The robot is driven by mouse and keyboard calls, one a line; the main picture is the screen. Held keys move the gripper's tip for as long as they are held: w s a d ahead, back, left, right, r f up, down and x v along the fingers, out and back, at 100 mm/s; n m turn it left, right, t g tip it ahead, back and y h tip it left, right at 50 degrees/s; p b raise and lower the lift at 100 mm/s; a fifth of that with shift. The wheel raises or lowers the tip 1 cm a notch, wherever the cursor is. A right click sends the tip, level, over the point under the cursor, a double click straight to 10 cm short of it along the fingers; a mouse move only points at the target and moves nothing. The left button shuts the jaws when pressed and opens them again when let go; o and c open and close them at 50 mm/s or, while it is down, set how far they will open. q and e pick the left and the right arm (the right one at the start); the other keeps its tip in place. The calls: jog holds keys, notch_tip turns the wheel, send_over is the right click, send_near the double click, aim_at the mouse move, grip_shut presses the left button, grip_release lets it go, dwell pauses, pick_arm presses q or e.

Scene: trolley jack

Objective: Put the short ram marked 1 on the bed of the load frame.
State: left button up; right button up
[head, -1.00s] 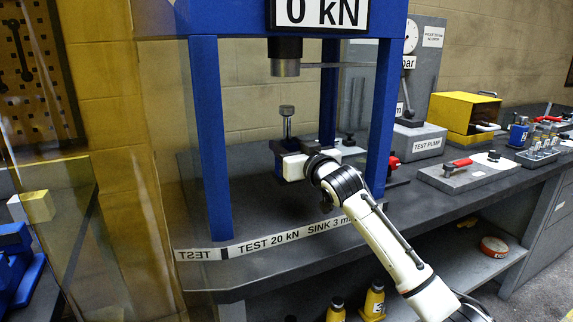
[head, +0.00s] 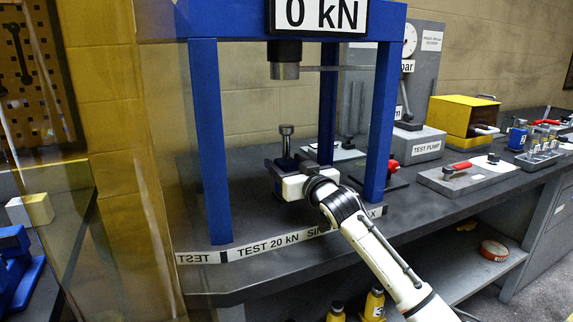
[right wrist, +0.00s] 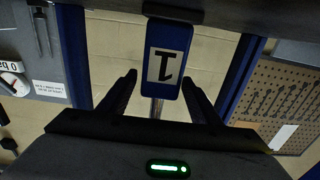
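The short ram marked 1 (head: 287,146) is blue with a silver rod and cap. It stands upright inside the blue load frame (head: 210,145), below the silver press head (head: 284,70), its foot partly hidden by my gripper. In the right wrist view the ram (right wrist: 171,35) appears upside down with its "1" label facing me, its lower end at the dark bed surface. My right gripper (head: 285,170) is in front of it. Its fingers (right wrist: 160,90) are apart on either side of the ram, with a visible gap on the left. My left gripper is out of view.
A display above the frame reads 0 kN. Frame posts stand left and right of my right arm. A test pump (head: 412,142), yellow box (head: 462,118) and grey plate with a red handle (head: 465,174) stand to the right. Yellow rams (head: 375,302) are below the bench.

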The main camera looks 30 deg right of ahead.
jog(key=s, duration=1.2)
jog(key=shift+a, duration=0.35)
